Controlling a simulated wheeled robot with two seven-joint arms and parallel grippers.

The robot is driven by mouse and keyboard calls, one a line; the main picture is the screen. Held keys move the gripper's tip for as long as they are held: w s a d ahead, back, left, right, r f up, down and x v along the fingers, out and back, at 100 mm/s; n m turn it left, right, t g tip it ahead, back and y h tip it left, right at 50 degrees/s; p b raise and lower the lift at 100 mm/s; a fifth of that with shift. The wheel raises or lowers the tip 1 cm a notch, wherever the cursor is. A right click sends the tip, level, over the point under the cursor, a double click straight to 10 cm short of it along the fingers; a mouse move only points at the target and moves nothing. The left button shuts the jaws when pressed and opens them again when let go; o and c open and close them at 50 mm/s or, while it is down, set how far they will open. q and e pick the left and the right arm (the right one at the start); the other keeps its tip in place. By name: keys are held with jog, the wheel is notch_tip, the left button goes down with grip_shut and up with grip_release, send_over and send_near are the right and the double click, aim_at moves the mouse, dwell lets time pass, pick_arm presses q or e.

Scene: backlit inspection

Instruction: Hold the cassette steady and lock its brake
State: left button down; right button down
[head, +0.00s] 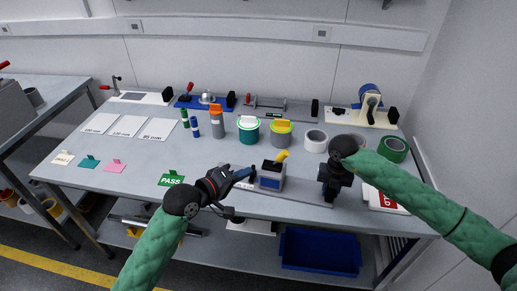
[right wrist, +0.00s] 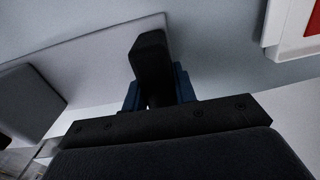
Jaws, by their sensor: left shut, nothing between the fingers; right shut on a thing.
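The cassette (head: 271,176) is a grey box with a dark blue front, standing on a pale base plate near the front edge of the bench. A yellow lever (head: 282,156) sticks up tilted from its top; I take it for the brake. My left gripper (head: 246,173) is shut and empty, its tips just left of the cassette; I cannot tell if they touch it. My right gripper (head: 329,191) is at the right of the cassette. In the right wrist view its blue fingers are shut around a black upright block (right wrist: 150,65), with a grey block (right wrist: 28,103) at left.
Cans, an orange-capped bottle (head: 217,121) and tape rolls (head: 315,141) stand behind the cassette. Fixtures line the back. A red-marked white card (head: 385,201) lies at right. A blue bin (head: 320,252) sits below.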

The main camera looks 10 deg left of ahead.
jog(key=shift+s+f, duration=0.1)
jog(key=c, duration=1)
grip_release()
jog(key=shift+c, duration=0.2)
